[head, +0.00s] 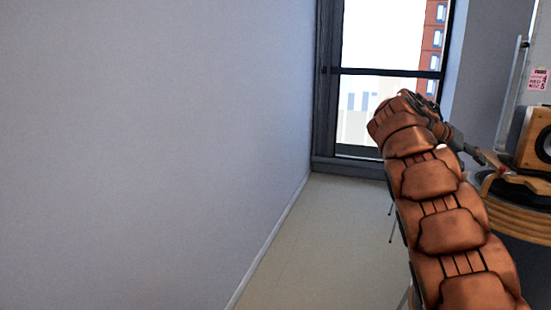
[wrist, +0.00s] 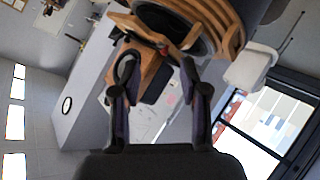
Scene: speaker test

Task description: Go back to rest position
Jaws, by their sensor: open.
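My gripper (head: 474,157) is at the end of my brown segmented arm, on the right of the head view. In the wrist view its two fingers (wrist: 158,68) are spread apart and nothing is visibly clamped between them. A wooden speaker (head: 535,138) with a dark cone stands just right of the gripper in the head view. In the tilted wrist view a wooden box shape (wrist: 150,82) shows behind the fingers. Whether the gripper touches anything there I cannot tell.
A round wooden piece (head: 515,222) with a dark top is under the speaker. A plain wall (head: 150,150) fills the left. Bare floor (head: 305,255) runs to a tall window (head: 385,35). The wrist view shows a white chair (wrist: 250,66).

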